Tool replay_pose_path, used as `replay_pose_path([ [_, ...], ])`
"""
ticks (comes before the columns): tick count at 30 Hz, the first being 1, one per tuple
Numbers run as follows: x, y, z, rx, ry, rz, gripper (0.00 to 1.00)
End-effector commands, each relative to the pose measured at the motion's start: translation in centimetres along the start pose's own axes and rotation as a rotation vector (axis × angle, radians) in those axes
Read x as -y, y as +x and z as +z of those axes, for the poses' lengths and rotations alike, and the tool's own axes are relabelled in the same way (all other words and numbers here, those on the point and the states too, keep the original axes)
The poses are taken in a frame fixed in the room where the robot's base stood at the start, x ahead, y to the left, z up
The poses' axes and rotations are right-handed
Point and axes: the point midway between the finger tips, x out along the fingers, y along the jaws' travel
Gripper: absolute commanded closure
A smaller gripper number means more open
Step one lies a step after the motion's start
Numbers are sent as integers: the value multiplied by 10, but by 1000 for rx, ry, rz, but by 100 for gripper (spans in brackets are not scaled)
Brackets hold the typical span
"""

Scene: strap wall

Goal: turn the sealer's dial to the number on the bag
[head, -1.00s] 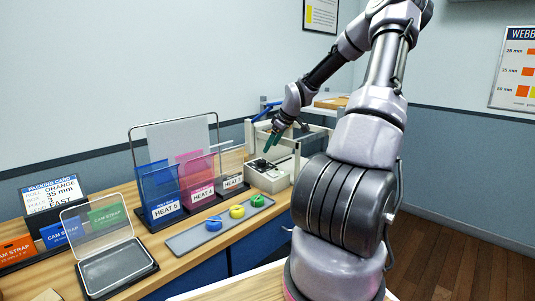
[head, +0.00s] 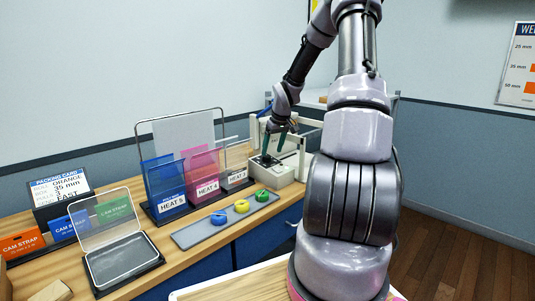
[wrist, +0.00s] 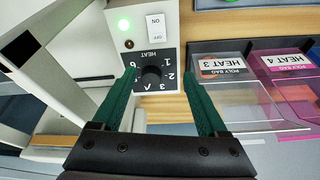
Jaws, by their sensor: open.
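The sealer (head: 284,176) is a pale box at the back end of the bench. In the wrist view its black dial knob (wrist: 151,76) sits on a black panel marked HEAT, with numbers around it; I cannot tell which number it points to. My gripper (wrist: 159,72), with green fingers, is open, one finger on each side of the knob in the picture; contact cannot be told. In the head view my gripper (head: 277,150) is over the sealer. Poly bags stand in a rack: blue HEAT 5 (head: 163,180), pink HEAT 4 (head: 203,170), clear HEAT 3 (wrist: 222,66).
A green lamp (wrist: 123,25) glows beside the ON/OFF switch (wrist: 156,27). A grey tray (head: 222,221) holds blue, yellow and green rolls. A clear-lidded box (head: 120,262), cam strap boxes (head: 22,243) and a packing card (head: 60,188) stand at the left.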

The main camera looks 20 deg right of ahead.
Motion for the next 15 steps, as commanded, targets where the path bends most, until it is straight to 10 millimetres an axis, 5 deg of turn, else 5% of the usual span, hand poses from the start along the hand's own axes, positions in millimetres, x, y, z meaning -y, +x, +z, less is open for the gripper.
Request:
replay_pose_path([
  [15,11,-40,-36,-70,574,194,24],
])
